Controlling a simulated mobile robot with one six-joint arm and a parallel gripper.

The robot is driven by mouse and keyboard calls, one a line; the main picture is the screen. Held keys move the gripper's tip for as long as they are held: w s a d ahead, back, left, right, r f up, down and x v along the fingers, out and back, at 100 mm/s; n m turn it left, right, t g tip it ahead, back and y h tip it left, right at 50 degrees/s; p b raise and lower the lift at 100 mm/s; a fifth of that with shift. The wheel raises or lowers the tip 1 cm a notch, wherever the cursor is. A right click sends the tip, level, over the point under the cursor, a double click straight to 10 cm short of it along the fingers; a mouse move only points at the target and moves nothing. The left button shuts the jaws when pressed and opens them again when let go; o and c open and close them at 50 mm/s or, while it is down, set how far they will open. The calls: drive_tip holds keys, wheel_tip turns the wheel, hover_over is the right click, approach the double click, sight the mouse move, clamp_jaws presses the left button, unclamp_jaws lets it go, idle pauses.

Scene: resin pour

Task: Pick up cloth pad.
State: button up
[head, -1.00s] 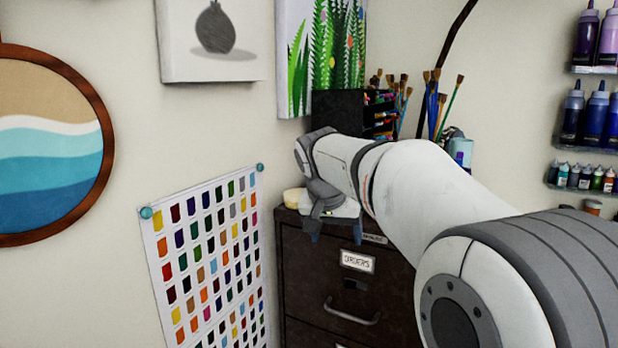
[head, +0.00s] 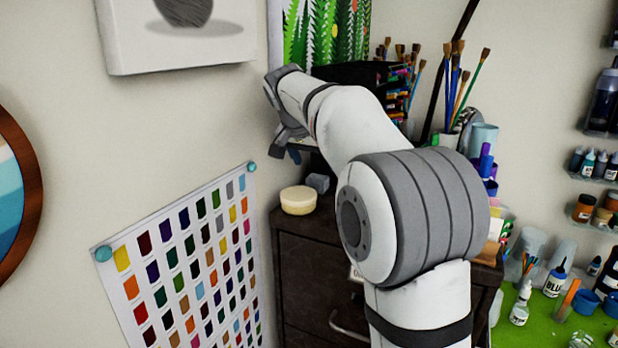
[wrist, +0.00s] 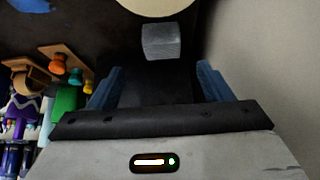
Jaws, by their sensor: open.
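A small grey block that looks like the cloth pad (head: 318,183) sits on top of the dark cabinet, beside a round cream tub. The pad also shows in the wrist view (wrist: 161,42), just beyond the fingertips and between their lines. My gripper (head: 286,150) is above the cabinet top, up and left of the pad in the head view. In the wrist view my gripper (wrist: 158,82) has its two blue fingers apart with nothing between them. The pad is not touched by the fingers.
The cream tub (head: 298,200) stands close to the pad. The dark cabinet (head: 305,265) has its back corner near the wall. Brushes (head: 460,90), pens and a wooden holder (wrist: 45,65) crowd the other side. A colour chart (head: 190,265) hangs left.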

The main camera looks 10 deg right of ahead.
sight(317, 177)
drive_tip(key=shift+w+d+f, duration=0.15)
drive_tip(key=shift+d+f, duration=0.2)
drive_tip(key=shift+f, duration=0.25)
drive_tip(key=x, duration=0.1)
drive_tip(key=p+x, duration=0.1)
drive_tip(key=x, duration=0.1)
drive_tip(key=p+x, duration=0.1)
drive_tip(key=shift+w+a+f, duration=0.25)
drive_tip(key=shift+w+f, duration=0.1)
drive_tip(key=shift+f, duration=0.35)
drive_tip(key=c, duration=1)
